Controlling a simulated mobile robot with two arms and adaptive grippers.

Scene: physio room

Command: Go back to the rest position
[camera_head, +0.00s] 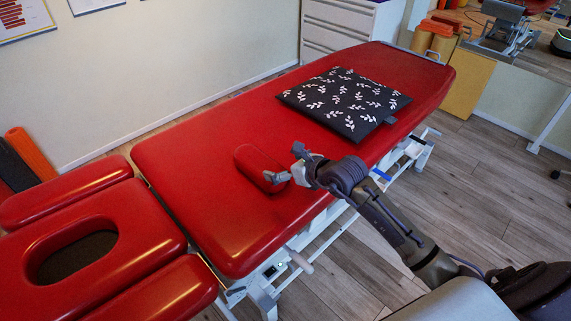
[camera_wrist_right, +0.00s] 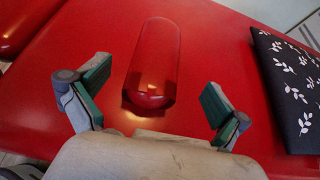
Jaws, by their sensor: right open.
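My right gripper (camera_head: 284,164) is over the red treatment table (camera_head: 200,190), just beside a small red bolster (camera_head: 258,166). In the right wrist view the two fingers of the right gripper (camera_wrist_right: 150,95) stand wide apart. The bolster (camera_wrist_right: 153,60) lies on the table ahead of the fingers, with nothing held between them. In the head view a fingertip appears close to the bolster's near end; I cannot tell whether they touch. My left gripper is not in view.
A black cushion with white leaves (camera_head: 345,100) lies farther along the table; it also shows in the right wrist view (camera_wrist_right: 290,85). A padded headrest (camera_head: 120,240) is at the left. White drawers (camera_head: 335,28) and a desk (camera_head: 535,55) stand behind. The floor at right is partly clear.

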